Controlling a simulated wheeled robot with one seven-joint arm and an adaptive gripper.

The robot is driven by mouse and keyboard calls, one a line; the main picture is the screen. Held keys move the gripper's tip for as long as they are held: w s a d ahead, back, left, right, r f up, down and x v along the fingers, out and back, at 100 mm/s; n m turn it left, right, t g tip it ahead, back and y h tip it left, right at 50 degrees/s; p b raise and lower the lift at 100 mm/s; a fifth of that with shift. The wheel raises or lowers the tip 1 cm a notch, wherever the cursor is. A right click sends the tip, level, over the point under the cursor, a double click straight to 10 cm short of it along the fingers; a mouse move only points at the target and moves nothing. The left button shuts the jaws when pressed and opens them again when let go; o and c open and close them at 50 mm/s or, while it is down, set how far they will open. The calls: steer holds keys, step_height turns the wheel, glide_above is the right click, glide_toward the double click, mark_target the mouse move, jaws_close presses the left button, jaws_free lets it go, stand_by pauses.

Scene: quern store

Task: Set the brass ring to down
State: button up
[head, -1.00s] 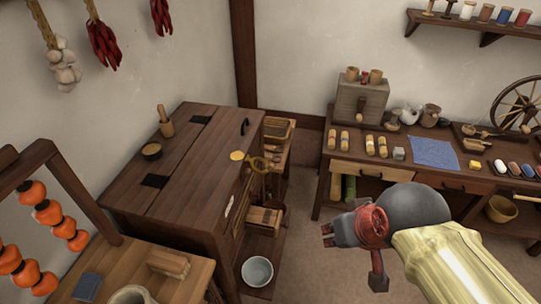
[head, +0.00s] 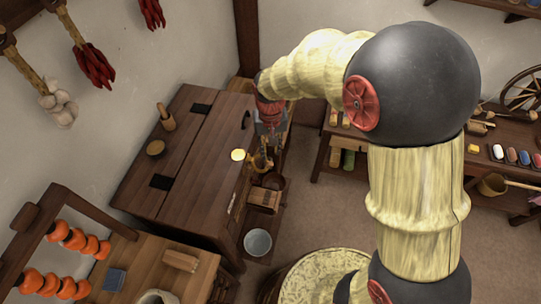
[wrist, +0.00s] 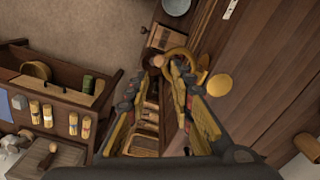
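The brass ring (head: 261,161) is at the upper front of the dark wooden chest (head: 190,185), partly hidden by my gripper (head: 267,137) just above it. In the wrist view the brass ring (wrist: 178,53) shows as a curved band beside and beyond my right fingertip. My gripper (wrist: 165,70) is open with nothing between its fingers. The fingertips are close to the ring; I cannot tell whether they touch it. A round yellow disc (head: 238,155) is on the chest's top near the ring, and also shows in the wrist view (wrist: 220,85).
A small wooden drawer or box (head: 264,198) and a pale bowl (head: 257,242) are below the ring at the chest's front. A workbench (wrist: 60,85) with several rolls stands to the side. Open floor (wrist: 85,30) lies between chest and bench.

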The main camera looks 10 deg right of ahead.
mark_target(270, 163)
step_height(270, 163, down, 8)
steer(key=shift+r+b, duration=0.2)
steer(key=shift+b, duration=0.2)
steer(key=shift+s, duration=0.1)
jaws_close()
stand_by(0.6)
